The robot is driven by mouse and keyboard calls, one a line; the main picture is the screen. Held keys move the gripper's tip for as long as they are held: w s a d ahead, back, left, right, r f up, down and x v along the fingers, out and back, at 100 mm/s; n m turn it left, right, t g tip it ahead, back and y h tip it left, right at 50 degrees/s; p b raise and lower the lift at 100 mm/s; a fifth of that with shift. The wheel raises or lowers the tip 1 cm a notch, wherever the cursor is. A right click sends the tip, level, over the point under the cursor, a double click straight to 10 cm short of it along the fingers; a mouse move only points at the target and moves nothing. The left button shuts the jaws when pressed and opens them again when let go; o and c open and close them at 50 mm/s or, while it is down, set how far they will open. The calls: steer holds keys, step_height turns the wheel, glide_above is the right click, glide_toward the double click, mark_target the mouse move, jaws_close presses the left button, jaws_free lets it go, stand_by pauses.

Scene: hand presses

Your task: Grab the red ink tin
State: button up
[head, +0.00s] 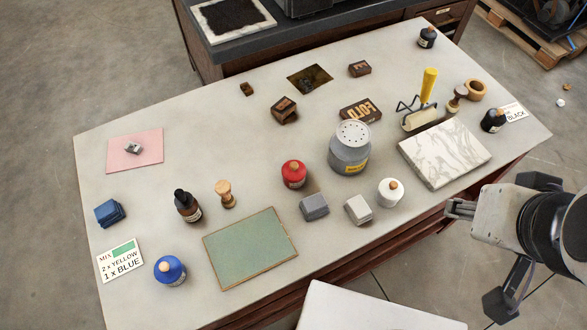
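The red ink tin (294,174) stands upright near the middle of the table in the head view. My gripper (518,242) is at the right edge, well to the right of the tin, beyond the table's front right edge. Its dark fingers look spread apart, one above and one below, with nothing visible between them. Part of the gripper is cut off by the frame edge.
A grey block (314,206) and a white jar (390,191) stand in front and to the right. A marble slab (445,153) lies nearer my gripper.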

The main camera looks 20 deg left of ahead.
steer(key=o, duration=0.7)
steer(key=shift+c, duration=0.2)
steer(key=w+a+f+m+g+y, duration=0.3)
steer(key=a+f+m+g, duration=0.1)
steer(key=a+f, duration=0.4)
steer(key=w+a+f+m+g+y, duration=0.3)
steer(key=a+f, duration=0.3)
steer(key=a, duration=0.4)
steer(key=w+a+m+t+y, duration=0.1)
steer(key=w+a+m+y, duration=0.2)
steer(key=w+a+m, duration=0.5)
steer(key=m, duration=0.3)
steer(key=shift+w+f, duration=0.15)
steer(key=shift+f, duration=0.2)
